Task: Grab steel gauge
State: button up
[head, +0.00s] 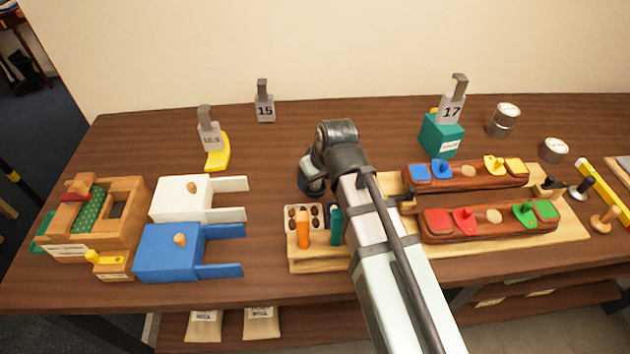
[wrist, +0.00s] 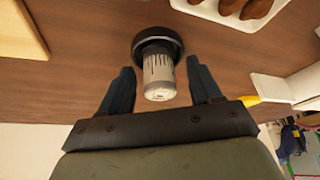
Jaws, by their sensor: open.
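A short silver cylinder with dark tick marks and a black round base, which looks like the steel gauge (wrist: 159,78), stands on the brown table in the wrist view. My gripper (wrist: 160,88) is open, with one dark finger on each side of the cylinder and a visible gap on both sides. The fingers do not seem to touch it. In the head view my gripper (head: 312,180) is low over the table behind the wooden holder, and my arm hides much of that area; I cannot make out the gauge clearly there.
Close by are a wooden holder (head: 318,262) with orange and green pegs and a board (head: 560,230) with red-brown bars. White (head: 178,205) and blue (head: 165,255) forked blocks lie left. Grey tags marked 15 (head: 265,105) and 17 (head: 451,110) stand behind.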

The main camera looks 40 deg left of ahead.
jog(key=shift+c, duration=0.3)
grip_shut()
dwell(0.3)
